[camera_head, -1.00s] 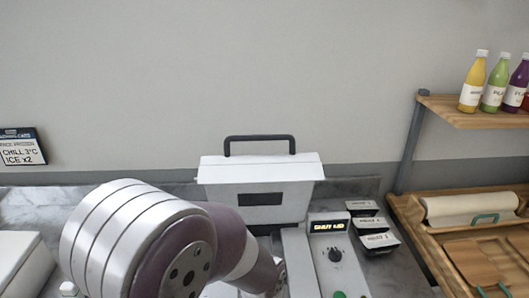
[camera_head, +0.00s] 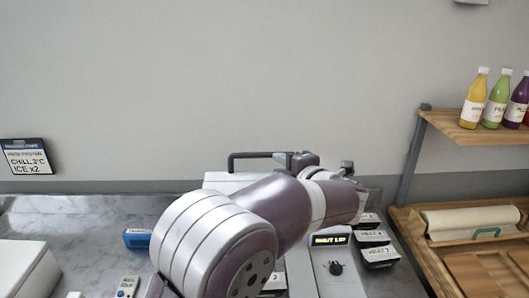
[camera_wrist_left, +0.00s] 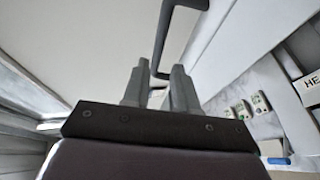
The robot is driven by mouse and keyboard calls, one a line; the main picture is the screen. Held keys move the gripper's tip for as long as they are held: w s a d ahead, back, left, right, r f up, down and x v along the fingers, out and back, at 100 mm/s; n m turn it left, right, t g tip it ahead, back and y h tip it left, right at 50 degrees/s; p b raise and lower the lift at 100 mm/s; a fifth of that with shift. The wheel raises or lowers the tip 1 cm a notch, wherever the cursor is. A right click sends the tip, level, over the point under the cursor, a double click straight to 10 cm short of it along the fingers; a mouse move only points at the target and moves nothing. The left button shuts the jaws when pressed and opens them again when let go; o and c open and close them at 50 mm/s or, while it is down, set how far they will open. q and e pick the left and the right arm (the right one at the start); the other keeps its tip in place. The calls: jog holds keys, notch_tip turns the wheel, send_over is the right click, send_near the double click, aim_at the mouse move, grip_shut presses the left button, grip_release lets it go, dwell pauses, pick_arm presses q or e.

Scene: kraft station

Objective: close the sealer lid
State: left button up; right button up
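The white sealer lid (camera_head: 226,181) stands raised at the back of the counter, mostly hidden behind my left arm. Its black handle (camera_head: 248,155) shows along the top edge. My left gripper (camera_head: 306,160) is up at the right end of the handle. In the left wrist view the handle (camera_wrist_left: 162,35) runs down toward the gap between the two fingertips of my left gripper (camera_wrist_left: 160,75). The fingers are apart; I cannot tell whether they touch the bar. The sealer's control panel (camera_head: 335,268) has a lit display (camera_head: 330,240) reading "SHUT LID". My right gripper is not in view.
Small labelled packs (camera_head: 379,255) lie right of the panel. A blue item (camera_head: 137,238) and a small device (camera_head: 127,287) lie on the marble counter at left, near a white box (camera_head: 25,268). A wooden shelf (camera_head: 480,137) with bottles stands at right.

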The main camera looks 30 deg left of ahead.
aim_at(267, 156)
pick_arm(q)
jog(key=p+x, duration=0.3)
jog(key=x, duration=0.7)
jog(key=shift+d+r, duration=0.1)
jog(key=shift+w, duration=0.1)
grip_shut()
